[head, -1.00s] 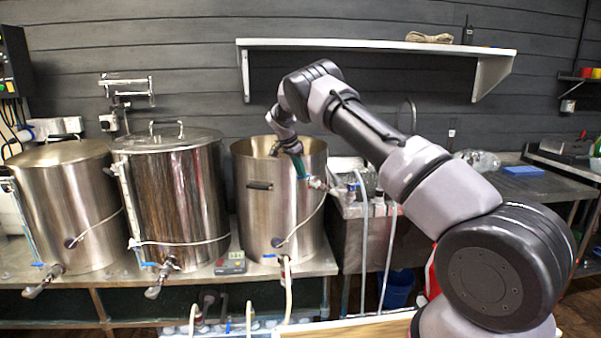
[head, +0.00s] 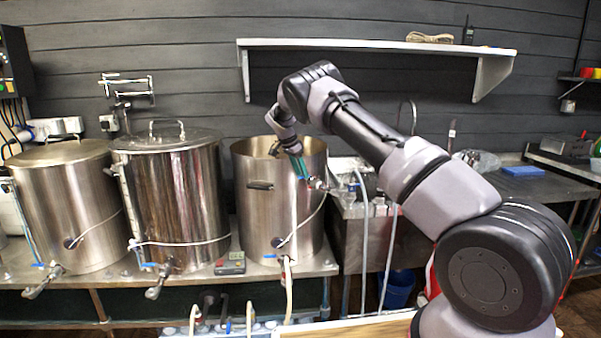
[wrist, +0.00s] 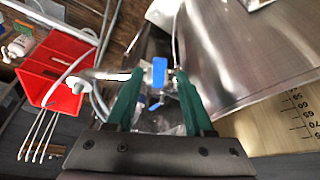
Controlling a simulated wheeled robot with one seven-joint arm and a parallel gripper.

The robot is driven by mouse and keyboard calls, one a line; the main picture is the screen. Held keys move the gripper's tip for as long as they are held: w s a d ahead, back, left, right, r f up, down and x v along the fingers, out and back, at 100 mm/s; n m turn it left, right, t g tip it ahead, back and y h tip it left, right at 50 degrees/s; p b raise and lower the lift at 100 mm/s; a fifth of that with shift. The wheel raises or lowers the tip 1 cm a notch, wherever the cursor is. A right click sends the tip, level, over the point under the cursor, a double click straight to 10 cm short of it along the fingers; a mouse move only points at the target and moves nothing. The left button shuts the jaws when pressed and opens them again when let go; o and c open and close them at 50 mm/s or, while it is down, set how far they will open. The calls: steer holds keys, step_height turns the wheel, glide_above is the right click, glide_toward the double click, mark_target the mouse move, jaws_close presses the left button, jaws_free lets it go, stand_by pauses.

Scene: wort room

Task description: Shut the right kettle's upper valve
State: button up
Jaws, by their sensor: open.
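The right kettle (head: 262,215) is a lidless steel pot on the metal bench. Its upper valve (head: 318,183) sticks out on its right side, with a hose running down. In the wrist view the valve's blue handle (wrist: 160,72) stands between the tips of the green fingers. My gripper (wrist: 155,78) is open around the handle, a finger on each side with gaps showing. In the head view my gripper (head: 304,172) hangs at the kettle's right wall, just above the valve. The kettle's lower valve (head: 284,257) is at its front bottom.
Two more kettles, a lidded one (head: 185,205) and another (head: 75,210), stand to the left. A small red-grey device (head: 230,263) lies on the bench. Hoses hang to the right of the valve. A red bin (wrist: 50,80) shows in the wrist view.

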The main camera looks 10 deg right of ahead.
steer(key=v, duration=1)
steer(key=shift+r, duration=0.35)
steer(key=shift+a, duration=0.1)
steer(key=s+d+r+n+y, duration=0.1)
steer(key=s+d+r, duration=0.3)
steer(key=d+r, duration=0.15)
steer(key=s+d+r+y, duration=0.2)
steer(key=s+d+r, duration=0.2)
steer(key=r, duration=0.3)
steer(key=s+d+r+n+t+y, duration=0.15)
steer(key=s+d+r, duration=0.35)
steer(key=s+r, duration=0.55)
steer(key=s+d+n+t+y, duration=0.2)
steer(key=s+n, duration=0.1)
steer(key=s, duration=1.4)
steer(key=s+f+n+t, duration=0.1)
steer(key=s+f, duration=0.3)
steer(key=s, duration=1.1)
steer(key=shift+a+f+n, duration=0.2)
steer(key=shift+a+n, duration=0.2)
steer(key=shift+n, duration=0.35)
steer(key=shift+t+h, duration=0.25)
